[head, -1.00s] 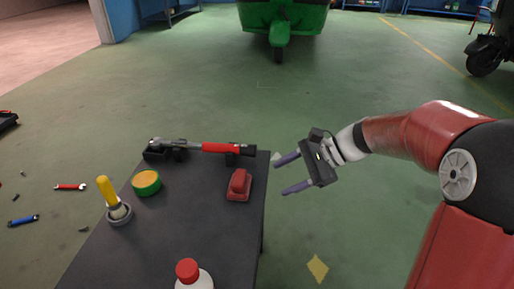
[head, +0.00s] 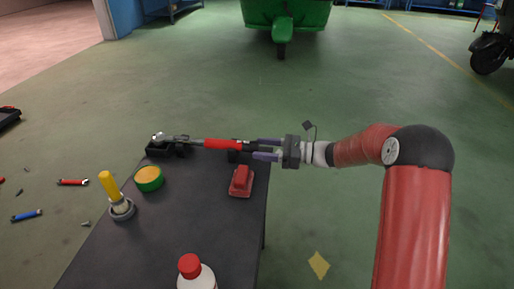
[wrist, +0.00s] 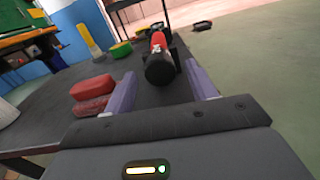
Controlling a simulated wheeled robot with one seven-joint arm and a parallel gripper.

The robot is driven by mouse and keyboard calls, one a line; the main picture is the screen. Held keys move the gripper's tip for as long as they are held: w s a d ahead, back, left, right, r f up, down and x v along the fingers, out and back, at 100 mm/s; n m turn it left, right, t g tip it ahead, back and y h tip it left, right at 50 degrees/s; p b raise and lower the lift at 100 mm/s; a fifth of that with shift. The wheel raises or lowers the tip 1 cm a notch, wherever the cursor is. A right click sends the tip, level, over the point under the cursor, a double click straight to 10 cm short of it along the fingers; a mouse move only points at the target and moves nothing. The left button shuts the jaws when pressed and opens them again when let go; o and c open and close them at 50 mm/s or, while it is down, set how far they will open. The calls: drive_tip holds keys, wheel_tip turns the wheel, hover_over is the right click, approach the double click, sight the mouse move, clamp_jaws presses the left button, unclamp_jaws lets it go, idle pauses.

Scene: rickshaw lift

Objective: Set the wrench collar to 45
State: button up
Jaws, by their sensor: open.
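The torque wrench (head: 215,144) lies across the far end of the dark table, its head on a black cradle at the left and its red and black handle towards the right. In the wrist view the black handle end (wrist: 160,68) faces me, with the red part behind it. My gripper (head: 266,149) is at the table's right edge by the handle end. It is open, with its two purple fingers on either side of the handle's end in the wrist view (wrist: 163,88). I cannot tell whether they touch it. The collar's scale is too small to read.
On the table (head: 190,220) are a red block-like object (head: 241,181), a green and yellow tin (head: 149,178), a yellow-handled brush (head: 115,197) and a white bottle with a red cap (head: 192,270). Loose tools lie on the floor at the left. A green rickshaw (head: 285,18) stands behind.

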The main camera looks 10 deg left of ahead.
drive_tip(key=shift+a, duration=1.15)
drive_tip(key=shift+c, duration=0.3)
drive_tip(key=c, duration=0.9)
drive_tip(key=shift+c, duration=0.2)
